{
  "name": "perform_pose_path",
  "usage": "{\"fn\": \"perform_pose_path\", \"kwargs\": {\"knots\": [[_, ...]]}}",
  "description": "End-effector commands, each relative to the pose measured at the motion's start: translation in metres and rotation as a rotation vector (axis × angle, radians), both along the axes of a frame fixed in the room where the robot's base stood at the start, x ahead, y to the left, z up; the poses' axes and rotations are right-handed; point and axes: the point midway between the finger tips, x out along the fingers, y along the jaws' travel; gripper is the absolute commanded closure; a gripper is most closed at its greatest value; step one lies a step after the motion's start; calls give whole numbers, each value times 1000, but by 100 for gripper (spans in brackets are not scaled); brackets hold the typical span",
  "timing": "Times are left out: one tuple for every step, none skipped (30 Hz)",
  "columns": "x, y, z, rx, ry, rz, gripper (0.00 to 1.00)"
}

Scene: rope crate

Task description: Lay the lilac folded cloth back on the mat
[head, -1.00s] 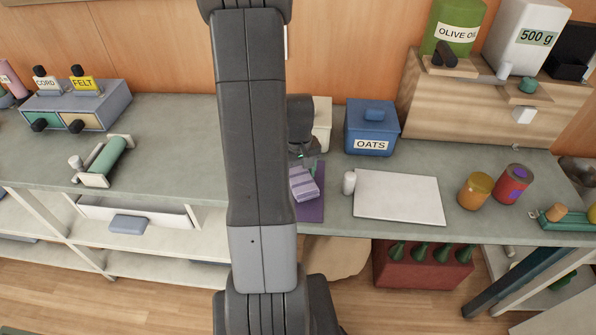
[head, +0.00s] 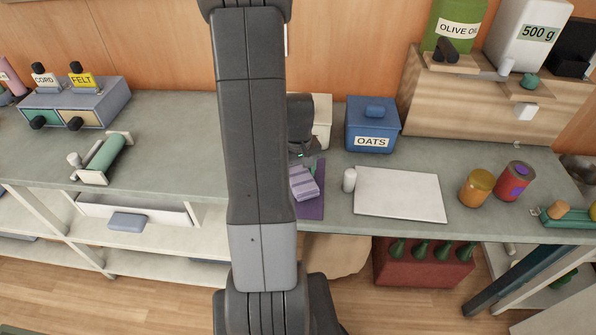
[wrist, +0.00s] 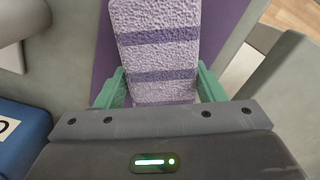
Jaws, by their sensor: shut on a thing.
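The lilac folded cloth (wrist: 157,52) has darker purple stripes and lies between the two green fingers of my gripper (wrist: 160,88) in the wrist view. My gripper is shut on it, one finger on each side. In the head view the cloth (head: 304,184) is over the purple mat (head: 314,205), partly hidden behind my arm. The mat also shows beside the cloth in the wrist view (wrist: 222,32). I cannot tell whether the cloth touches the mat or is slightly above it.
A white board (head: 400,195) and a small white cylinder (head: 349,180) are right of the mat. A blue OATS box (head: 371,128) and a cream container (head: 322,122) stand behind. Jars (head: 476,188) are farther right. The grey counter (head: 180,150) has free room left of my arm.

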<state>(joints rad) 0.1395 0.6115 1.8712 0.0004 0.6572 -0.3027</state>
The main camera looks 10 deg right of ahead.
Motion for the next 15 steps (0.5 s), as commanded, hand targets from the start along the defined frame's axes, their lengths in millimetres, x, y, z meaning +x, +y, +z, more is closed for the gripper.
{"fn": "perform_pose_path", "kwargs": {"knots": [[0, 0, -2, 0, 0, 0, 58], [0, 0, -2, 0, 0, 0, 58], [0, 0, -3, 0, 0, 0, 58], [0, 0, -3, 0, 0, 0, 58], [0, 0, -4, 0, 0, 0, 58], [0, 0, -4, 0, 0, 0, 58], [0, 0, -3, 0, 0, 0, 33], [0, 0, -3, 0, 0, 0, 27], [0, 0, -3, 0, 0, 0, 19], [0, 0, -3, 0, 0, 0, 13], [0, 0, -3, 0, 0, 0, 11], [0, 0, -3, 0, 0, 0, 11], [0, 0, -3, 0, 0, 0, 11], [0, 0, -3, 0, 0, 0, 11], [0, 0, -3, 0, 0, 0, 11]]}}
